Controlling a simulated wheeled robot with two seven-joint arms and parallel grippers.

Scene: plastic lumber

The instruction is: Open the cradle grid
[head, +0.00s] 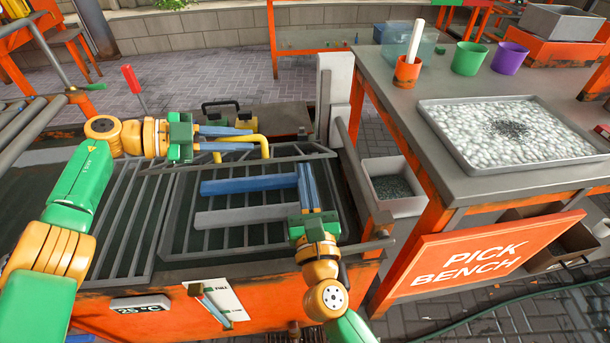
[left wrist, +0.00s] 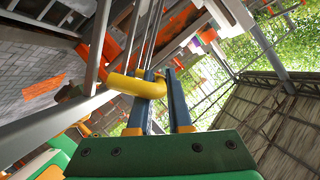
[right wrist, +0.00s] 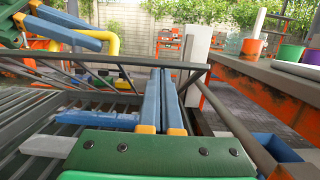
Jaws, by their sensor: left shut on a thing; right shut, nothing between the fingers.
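The cradle grid (head: 178,212) is a grey barred metal frame over the dark tank, with a yellow bent handle (head: 262,141) at its far side. My left gripper (head: 250,138) is shut on this handle, which lies between its blue fingers in the left wrist view (left wrist: 150,86). My right gripper (head: 304,167) is shut and empty, above the grid's right part. It points away from me; its fingers lie side by side in the right wrist view (right wrist: 161,72). How far the grid is raised is hard to tell.
A blue bar (head: 248,185) and a grey bar (head: 245,215) lie in the grid area, left of my right gripper. The orange tank front (head: 270,293) is nearest me. The pick bench with a pebble tray (head: 440,135) stands right. A white post (head: 335,95) rises behind.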

